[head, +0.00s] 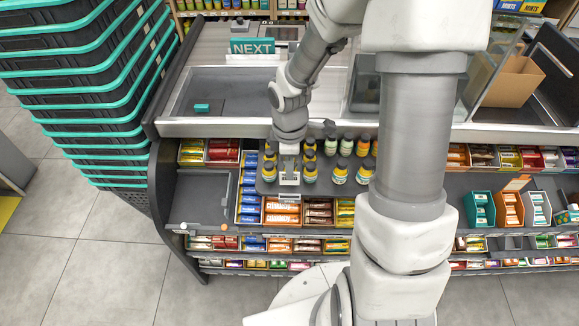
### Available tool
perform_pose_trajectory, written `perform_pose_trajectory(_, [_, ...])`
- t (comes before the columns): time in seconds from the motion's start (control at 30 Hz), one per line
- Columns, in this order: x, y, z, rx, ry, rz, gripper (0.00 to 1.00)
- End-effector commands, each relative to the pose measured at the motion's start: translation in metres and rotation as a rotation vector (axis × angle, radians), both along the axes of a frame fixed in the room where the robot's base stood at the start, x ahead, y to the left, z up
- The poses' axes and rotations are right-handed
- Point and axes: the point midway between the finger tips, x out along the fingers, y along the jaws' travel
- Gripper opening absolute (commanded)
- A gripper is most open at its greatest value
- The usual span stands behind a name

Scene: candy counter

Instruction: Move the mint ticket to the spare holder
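I cannot pick out the mint ticket or the spare holder for certain in the head view. My gripper (289,180) points down over the dark shelf of small bottles, left of the picture's middle. A small pale piece with dark marks shows at its end, but I cannot tell if it is a ticket or part of the gripper. The fingers are too small to read as open or shut. A small teal block (202,107) lies in the grey counter recess at the left.
Yellow-and-dark bottles (310,172) stand close around my gripper. Candy boxes (282,212) fill the racks below. A mostly bare grey shelf (200,198) is at the left, beside stacked baskets (85,90). Teal, orange and pale boxes (480,209) stand at the right. My arm hides the middle.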

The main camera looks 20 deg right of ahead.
Motion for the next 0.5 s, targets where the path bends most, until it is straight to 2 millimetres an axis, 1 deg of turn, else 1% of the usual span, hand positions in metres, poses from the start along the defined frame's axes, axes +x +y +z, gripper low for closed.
perform_pose_trajectory(0.3, [0.0,0.0,0.001,-0.001,0.001,-0.001,0.0])
perform_pose_trajectory(0.5, [0.0,0.0,-0.012,-0.001,0.0,-0.002,0.0])
